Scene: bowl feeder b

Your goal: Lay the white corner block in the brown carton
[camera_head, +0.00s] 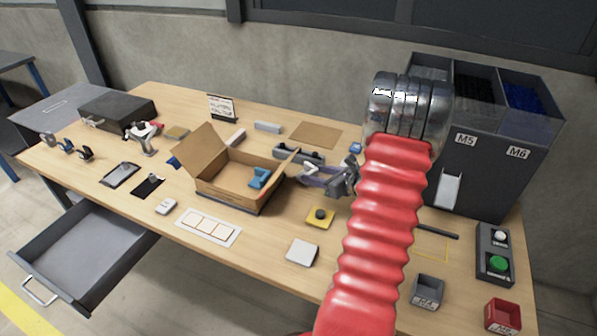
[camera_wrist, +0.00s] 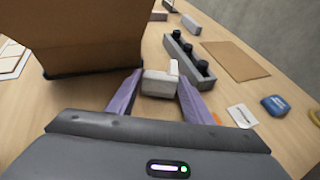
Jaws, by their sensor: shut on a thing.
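The white corner block (camera_wrist: 158,84) is between the two purple fingers of my gripper (camera_wrist: 160,82) in the wrist view, with a short upright part at its right end. In the head view the block (camera_head: 309,168) shows small and pale at the fingertips of my gripper (camera_head: 312,174), partly hidden by the fingers. The gripper is shut on it, just right of the brown carton (camera_head: 226,193). The carton stands open with flaps spread, and a blue block (camera_head: 260,177) lies inside. One carton side (camera_wrist: 90,40) fills the upper left of the wrist view.
A grey holder with black knobs (camera_wrist: 187,55) stands beyond the gripper, near a brown mat (camera_head: 316,134). A yellow pad with a black knob (camera_head: 320,216) lies in front. The dark bin unit (camera_head: 470,165) stands at the right. Open table lies between carton and white tile (camera_head: 303,252).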

